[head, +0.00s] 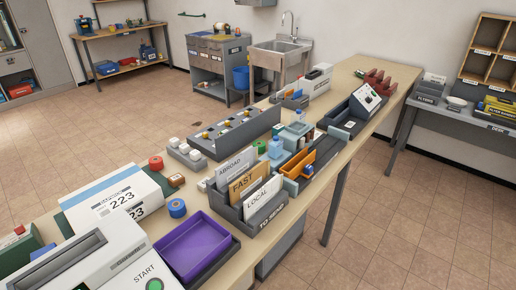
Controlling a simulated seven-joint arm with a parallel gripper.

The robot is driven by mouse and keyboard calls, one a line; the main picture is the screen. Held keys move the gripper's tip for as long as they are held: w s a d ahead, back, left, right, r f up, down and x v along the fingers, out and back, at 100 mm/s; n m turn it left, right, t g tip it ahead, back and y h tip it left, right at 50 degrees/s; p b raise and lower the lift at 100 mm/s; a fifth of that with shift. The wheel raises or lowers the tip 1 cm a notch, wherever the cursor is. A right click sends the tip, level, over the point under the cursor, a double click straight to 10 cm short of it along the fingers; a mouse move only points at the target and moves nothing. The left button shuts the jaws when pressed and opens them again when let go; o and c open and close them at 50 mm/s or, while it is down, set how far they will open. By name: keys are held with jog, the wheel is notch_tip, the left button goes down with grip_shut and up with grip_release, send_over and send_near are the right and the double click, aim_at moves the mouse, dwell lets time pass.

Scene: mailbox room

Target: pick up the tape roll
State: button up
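A blue roll (177,208), which looks like the tape roll, stands on the long wooden table (190,190) in the head view. It is just right of the white boxes marked 223 and left of the letter holder. It looks small, and nothing covers it. My gripper is not in view, so I cannot see its state or its distance from the roll.
A purple tray (194,246) lies in front of the roll. The grey "TO SEND" holder (262,222) with upright cards stands to its right. White boxes (113,207) lie to its left. A white machine (95,258) with a green START button is at the front left.

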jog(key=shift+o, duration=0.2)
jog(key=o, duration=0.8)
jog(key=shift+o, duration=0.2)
